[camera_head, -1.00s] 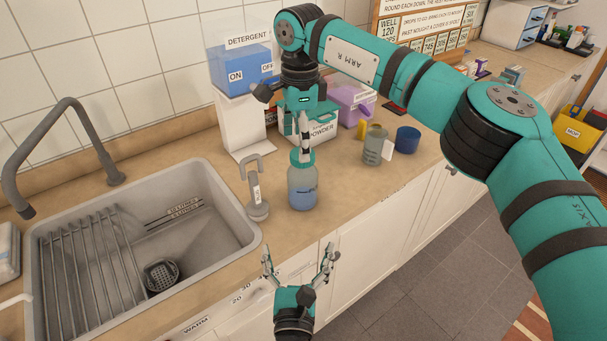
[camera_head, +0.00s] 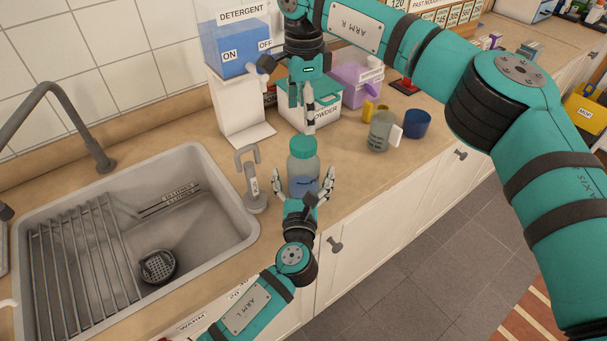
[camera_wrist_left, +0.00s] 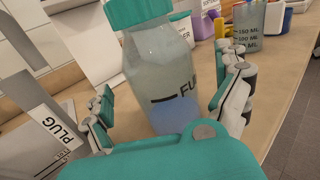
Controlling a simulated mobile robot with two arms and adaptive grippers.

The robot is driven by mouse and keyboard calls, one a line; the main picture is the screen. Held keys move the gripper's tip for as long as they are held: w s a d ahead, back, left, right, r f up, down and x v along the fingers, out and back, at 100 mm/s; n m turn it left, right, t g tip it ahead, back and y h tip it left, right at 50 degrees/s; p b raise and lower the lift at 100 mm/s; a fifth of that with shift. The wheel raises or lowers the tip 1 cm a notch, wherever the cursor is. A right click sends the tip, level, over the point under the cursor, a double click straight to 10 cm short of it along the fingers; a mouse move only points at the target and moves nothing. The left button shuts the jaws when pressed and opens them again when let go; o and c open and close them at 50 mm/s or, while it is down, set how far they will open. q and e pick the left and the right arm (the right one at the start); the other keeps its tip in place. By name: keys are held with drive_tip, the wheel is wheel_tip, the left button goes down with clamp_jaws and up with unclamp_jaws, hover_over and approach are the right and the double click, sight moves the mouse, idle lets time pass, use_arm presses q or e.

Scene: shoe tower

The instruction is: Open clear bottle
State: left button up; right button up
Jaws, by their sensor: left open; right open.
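The clear bottle (camera_head: 303,172) stands upright on the counter to the right of the sink, with blue liquid inside and its teal cap (camera_head: 302,147) on. The bottle also fills the middle of the left wrist view (camera_wrist_left: 157,72). My left gripper (camera_head: 303,184) is open at the bottle's near side, with one finger on each side of the body; contact cannot be told. My right gripper (camera_head: 308,118) is open and points down just above the cap. Its fingers overlap in the head view, and it looks apart from the cap.
A grey tap-like fitting (camera_head: 252,182) stands close left of the bottle, beside the sink (camera_head: 233,212). A grey measuring cup (camera_head: 380,132) and blue cup (camera_head: 417,124) stand to the right.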

use_arm(q)
drive_tip(key=shift+w+r, duration=0.2)
drive_tip(key=shift+w, duration=0.8)
use_arm(e)
drive_tip(key=shift+s+r, duration=0.2)
drive_tip(key=shift+s, duration=0.15)
use_arm(q)
drive_tip(key=shift+w, duration=0.4)
drive_tip(key=shift+w+d+f, duration=0.1)
drive_tip(key=shift+w+f, duration=0.05)
drive_tip(key=shift+w, duration=0.35)
use_arm(e)
drive_tip(key=shift+w+f, duration=0.15)
drive_tip(key=shift+w, duration=0.15)
use_arm(q)
drive_tip(key=shift+s, duration=0.1)
drive_tip(key=shift+c, duration=0.3)
use_arm(e)
drive_tip(key=shift+s, duration=0.15)
